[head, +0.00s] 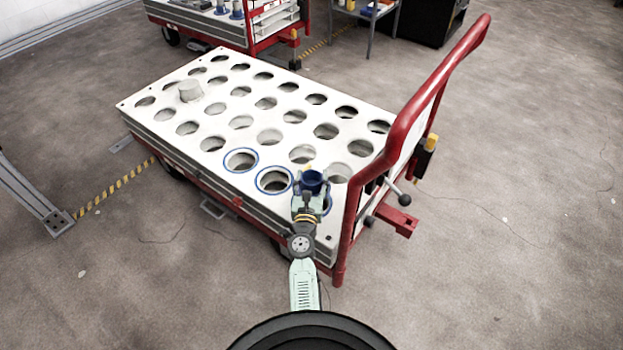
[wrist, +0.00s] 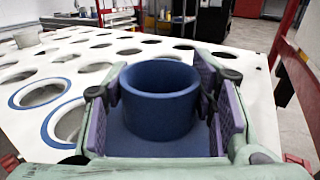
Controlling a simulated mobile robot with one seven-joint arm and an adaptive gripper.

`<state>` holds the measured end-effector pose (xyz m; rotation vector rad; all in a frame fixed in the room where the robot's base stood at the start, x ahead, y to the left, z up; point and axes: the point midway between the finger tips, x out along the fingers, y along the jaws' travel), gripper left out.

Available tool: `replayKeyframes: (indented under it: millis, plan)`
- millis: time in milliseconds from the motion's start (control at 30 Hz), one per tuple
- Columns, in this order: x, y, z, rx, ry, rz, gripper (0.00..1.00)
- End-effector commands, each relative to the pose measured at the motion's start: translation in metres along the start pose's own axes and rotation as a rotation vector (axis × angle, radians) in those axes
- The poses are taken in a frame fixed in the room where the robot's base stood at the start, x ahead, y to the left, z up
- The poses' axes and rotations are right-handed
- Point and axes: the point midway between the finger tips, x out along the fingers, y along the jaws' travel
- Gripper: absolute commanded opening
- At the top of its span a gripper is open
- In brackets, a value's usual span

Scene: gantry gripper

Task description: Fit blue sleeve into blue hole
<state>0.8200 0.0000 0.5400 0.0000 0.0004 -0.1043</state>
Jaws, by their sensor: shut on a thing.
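A blue sleeve (wrist: 160,112), an open ring standing on a blue flange, is between the purple pads of my gripper (wrist: 165,118) in the wrist view. My gripper (head: 311,187) is shut on it above the near right end of the white board (head: 222,177) in the head view, where the sleeve (head: 313,178) also shows. Two blue-rimmed holes, one at the left (head: 241,160) and one nearer the gripper (head: 274,181), are visible and empty. A blue rim (head: 328,203) shows partly beside the gripper; my arm and gripper hide the rest of it.
The board has many plain holes in rows, and a pale cylinder (head: 190,91) stands at its far left. A red cart handle (head: 410,130) rises close to the right of my gripper. Another cart (head: 225,25) stands behind.

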Motion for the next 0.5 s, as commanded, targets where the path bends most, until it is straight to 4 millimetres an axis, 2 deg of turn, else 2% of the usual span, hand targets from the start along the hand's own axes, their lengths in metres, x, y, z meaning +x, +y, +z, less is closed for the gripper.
replayKeyframes:
  millis: [33, 300, 500]
  plan:
    - [0.0, 0.0, -0.009, 0.0, -0.001, 0.0, 0.16]
    - [0.0, 0.0, -0.035, 0.0, -0.002, 0.0, 0.16]
    - [0.0, 0.0, -0.043, 0.0, -0.002, 0.0, 0.16]
